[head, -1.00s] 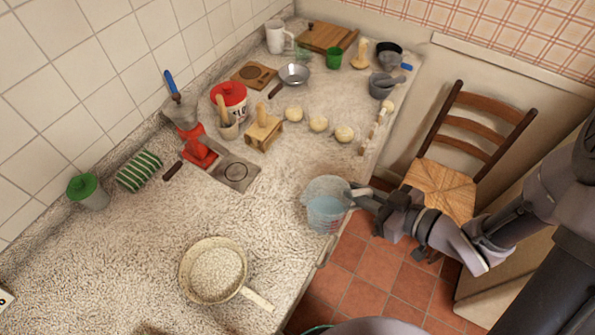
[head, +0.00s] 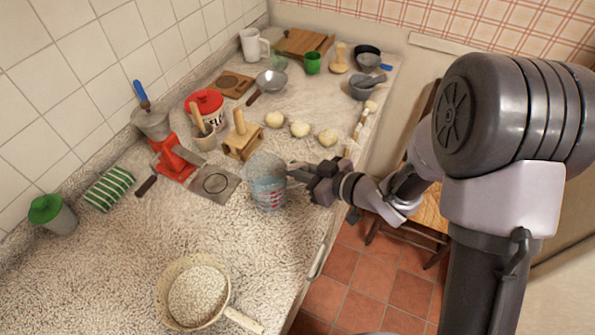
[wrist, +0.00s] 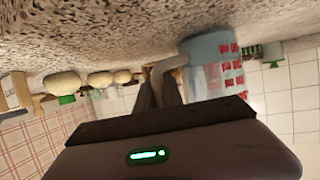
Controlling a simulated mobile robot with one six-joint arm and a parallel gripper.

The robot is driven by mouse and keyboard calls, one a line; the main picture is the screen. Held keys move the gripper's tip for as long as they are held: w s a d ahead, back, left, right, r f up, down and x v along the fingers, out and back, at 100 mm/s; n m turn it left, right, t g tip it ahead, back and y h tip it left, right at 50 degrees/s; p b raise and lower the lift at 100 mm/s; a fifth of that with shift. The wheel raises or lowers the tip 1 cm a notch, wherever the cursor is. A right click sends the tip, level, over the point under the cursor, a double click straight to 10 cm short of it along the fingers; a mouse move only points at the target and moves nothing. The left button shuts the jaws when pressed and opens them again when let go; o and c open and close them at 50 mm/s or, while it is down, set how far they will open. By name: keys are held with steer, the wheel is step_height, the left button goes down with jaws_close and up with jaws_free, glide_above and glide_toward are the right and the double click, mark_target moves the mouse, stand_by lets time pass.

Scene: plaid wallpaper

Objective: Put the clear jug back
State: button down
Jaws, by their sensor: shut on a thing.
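The clear jug (head: 268,184) has red markings and a bluish tint low down. It is upright over the near-right part of the speckled worktop, just right of a grey plate with a ring mark (head: 216,184). My gripper (head: 296,172) reaches in from the right and is shut on the jug's handle. In the wrist view the picture is upside down; the jug (wrist: 208,68) is beside the fingers (wrist: 160,92), with its handle between them. I cannot tell whether its base touches the worktop.
A pan of pale grains (head: 197,295) stands at the front. Dough balls (head: 300,129) and a wooden stand (head: 243,143) lie beyond the jug. A red grinder (head: 172,160) is to the left. A chair (head: 405,240) stands right of the worktop. The worktop between jug and pan is clear.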

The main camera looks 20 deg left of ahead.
steer(key=c, duration=1.5)
jaws_free()
steer(key=shift+o, duration=0.2)
